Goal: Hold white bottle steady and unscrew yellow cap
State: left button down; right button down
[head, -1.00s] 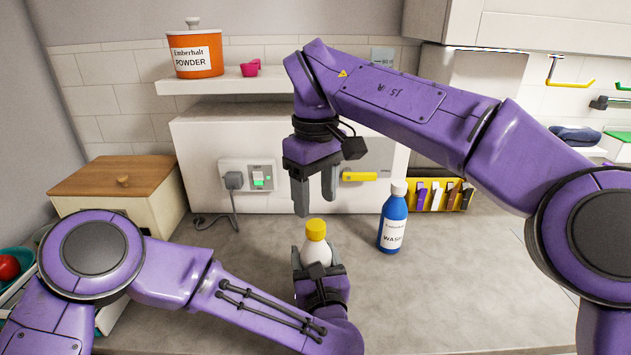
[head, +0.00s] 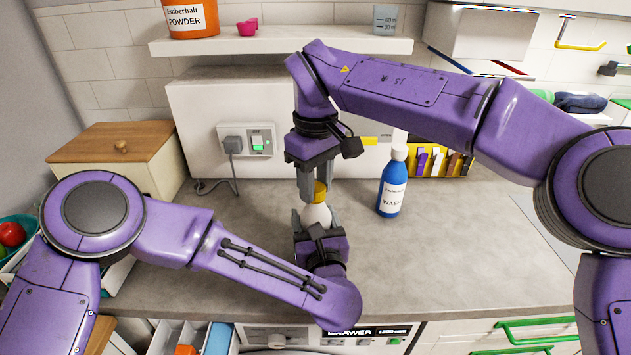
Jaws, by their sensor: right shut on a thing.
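The white bottle (head: 316,215) stands upright near the front middle of the counter, its lower part hidden by my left gripper. The yellow cap (head: 320,192) is on top of it. My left gripper (head: 318,230) comes in low from the front, with a finger on each side of the bottle's body, and looks shut on it. My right gripper (head: 319,195) points down from above and is shut on the yellow cap, with a grey finger on each side. The fingers partly hide the cap and the bottle's shoulder.
A blue bottle with a white cap (head: 393,182) stands to the right on the counter (head: 440,245). Behind are a socket with a plug (head: 246,141) and a yellow box of packets (head: 440,160). A wooden-lidded box (head: 120,145) stands at left. A shelf (head: 290,46) hangs above.

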jog(key=n, duration=1.4)
jog(key=shift+n, duration=0.3)
jog(key=n, duration=0.6)
jog(key=shift+r, duration=0.1)
jog(key=n, duration=1.5)
jog(key=shift+n, duration=0.3)
jog(key=n, duration=0.6)
jog(key=shift+d, duration=0.1)
jog(key=n, duration=1.1)
jog(key=shift+n, duration=0.4)
jog(key=shift+r, duration=0.2)
